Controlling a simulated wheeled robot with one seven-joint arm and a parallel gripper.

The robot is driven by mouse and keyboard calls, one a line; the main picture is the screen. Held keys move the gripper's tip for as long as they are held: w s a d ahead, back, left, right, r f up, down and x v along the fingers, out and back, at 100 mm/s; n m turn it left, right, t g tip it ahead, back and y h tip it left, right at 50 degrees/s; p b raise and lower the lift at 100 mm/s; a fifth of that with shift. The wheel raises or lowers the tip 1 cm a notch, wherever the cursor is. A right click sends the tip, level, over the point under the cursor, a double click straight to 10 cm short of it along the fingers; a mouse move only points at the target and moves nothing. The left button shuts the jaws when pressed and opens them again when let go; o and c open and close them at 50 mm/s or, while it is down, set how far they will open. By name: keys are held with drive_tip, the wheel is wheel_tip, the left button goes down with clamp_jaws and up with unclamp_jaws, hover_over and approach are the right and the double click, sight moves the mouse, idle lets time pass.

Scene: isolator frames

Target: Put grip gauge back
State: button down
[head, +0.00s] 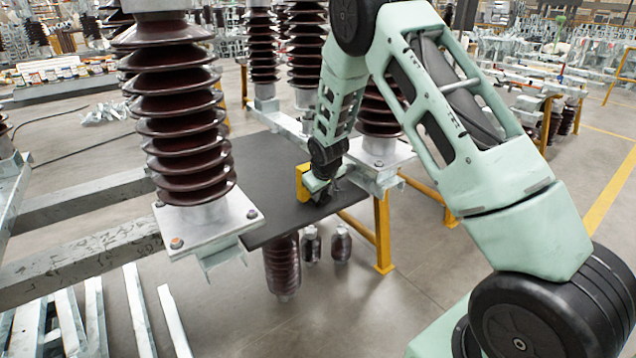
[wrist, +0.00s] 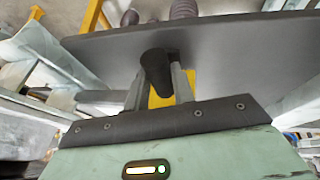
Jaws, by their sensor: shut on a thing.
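My gripper (head: 322,190) is low over the near right part of a dark flat board (head: 250,165). In the wrist view my gripper (wrist: 158,85) has its two fingers on either side of a dark round grip, with yellow showing behind it. I take this as the grip gauge (wrist: 156,68). A yellow part of it (head: 302,183) shows at the left of my gripper in the head view. My gripper is shut on it. Whether the gauge touches the board (wrist: 235,50) is unclear. My fingers hide part of it.
A large brown ribbed insulator (head: 182,120) on a metal plate stands left of the board. More insulators (head: 378,105) stand behind and right. A yellow-legged frame (head: 383,235) supports the right side. Smaller insulators (head: 282,265) stand below the board. The board's middle looks clear.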

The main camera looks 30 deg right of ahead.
drive_tip(key=w, duration=0.1)
drive_tip(key=w+d, duration=0.1)
drive_tip(key=w, duration=0.1)
drive_tip(key=shift+w+d+r, duration=0.1)
drive_tip(key=shift+w+d, duration=0.15)
drive_tip(key=shift+d, duration=0.05)
drive_tip(key=shift+w+d+f+p, duration=0.25)
drive_tip(key=shift+w+d, duration=0.05)
drive_tip(key=shift+w, duration=0.3)
drive_tip(key=shift+w+d+f+p, duration=0.25)
drive_tip(key=shift+w, duration=0.3)
drive_tip(key=shift+f, duration=0.45)
drive_tip(key=c, duration=1.2)
unclamp_jaws()
drive_tip(key=shift+o, duration=0.2)
